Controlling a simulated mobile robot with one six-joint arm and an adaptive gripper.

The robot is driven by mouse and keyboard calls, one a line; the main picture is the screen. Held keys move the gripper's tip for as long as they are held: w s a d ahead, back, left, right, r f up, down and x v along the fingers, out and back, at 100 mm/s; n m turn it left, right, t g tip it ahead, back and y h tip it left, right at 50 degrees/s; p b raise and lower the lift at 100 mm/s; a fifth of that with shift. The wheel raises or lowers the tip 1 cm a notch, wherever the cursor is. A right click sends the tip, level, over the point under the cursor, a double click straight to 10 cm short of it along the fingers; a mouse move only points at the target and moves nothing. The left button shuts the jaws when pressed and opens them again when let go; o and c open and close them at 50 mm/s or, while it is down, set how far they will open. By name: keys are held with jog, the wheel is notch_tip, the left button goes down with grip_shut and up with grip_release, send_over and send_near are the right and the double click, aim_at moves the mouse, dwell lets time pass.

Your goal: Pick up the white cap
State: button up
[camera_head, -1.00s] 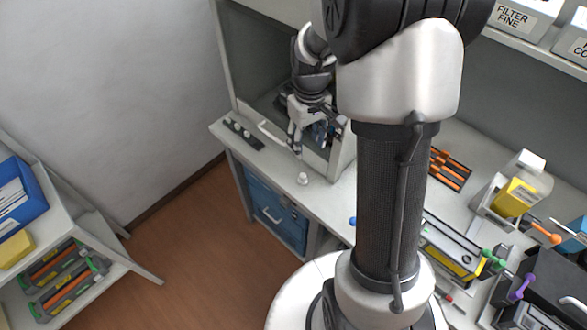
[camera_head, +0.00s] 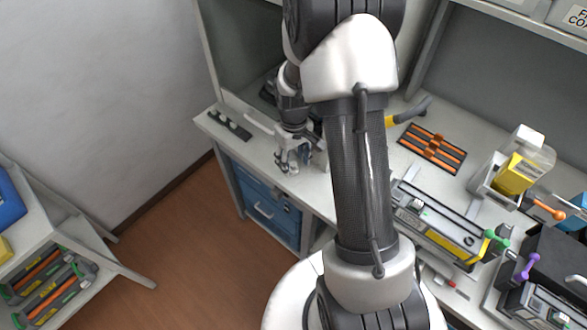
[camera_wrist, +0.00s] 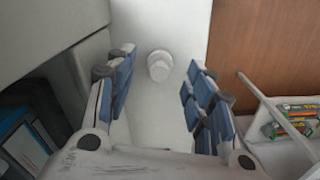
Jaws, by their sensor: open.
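The white cap (camera_wrist: 159,66) is a small round piece with a narrower raised top. In the wrist view it stands on the pale bench top, between and just beyond the two open fingers. My gripper (camera_wrist: 162,90) has blue-padded fingers spread wide, with nothing between the pads touching them. In the head view my gripper (camera_head: 291,168) is low over the front left part of the bench, fingers pointing down. The cap is hidden or too hard to make out there, behind or among the fingers.
A dark strip (camera_head: 229,124) with small round parts lies left of my gripper. The bench front edge drops to blue drawers (camera_head: 262,205). To the right are an orange-and-black rack (camera_head: 432,150), a yellow cartridge (camera_head: 513,172) and a grey fixture (camera_head: 440,222). A shelf (camera_head: 110,262) stands at lower left.

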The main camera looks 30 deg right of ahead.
notch_tip(320, 180, down, 3)
jog(key=shift+r, duration=0.2)
jog(key=shift+c, duration=0.3)
jog(key=c, duration=0.8)
